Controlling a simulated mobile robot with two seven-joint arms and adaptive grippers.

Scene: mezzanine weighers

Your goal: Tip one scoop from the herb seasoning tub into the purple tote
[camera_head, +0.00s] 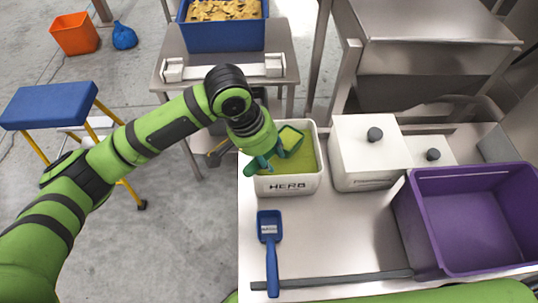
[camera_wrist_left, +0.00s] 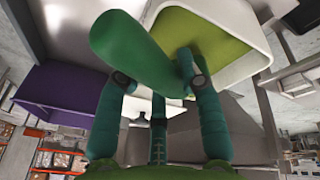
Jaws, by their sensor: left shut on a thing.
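The herb seasoning tub (camera_head: 289,186) is white, marked HERB, and holds yellow-green seasoning; it also shows in the left wrist view (camera_wrist_left: 262,62). My left gripper (camera_head: 263,163) is over the tub's left part, shut on a green scoop (camera_head: 291,138). The scoop's head is at the tub's back, over or in the seasoning; I cannot tell whether it touches or is filled. A green part of the scoop (camera_wrist_left: 135,58) fills the middle of the left wrist view. The purple tote (camera_head: 431,232) stands at the right; no seasoning shows in it. My right gripper is not in view.
A blue scoop (camera_head: 270,240) lies on the bench in front of the tub. A lidded white tub (camera_head: 366,160) stands between the herb tub and the tote, with another lidded container (camera_head: 432,152) behind. A blue crate (camera_head: 222,38) sits on a stand at the back.

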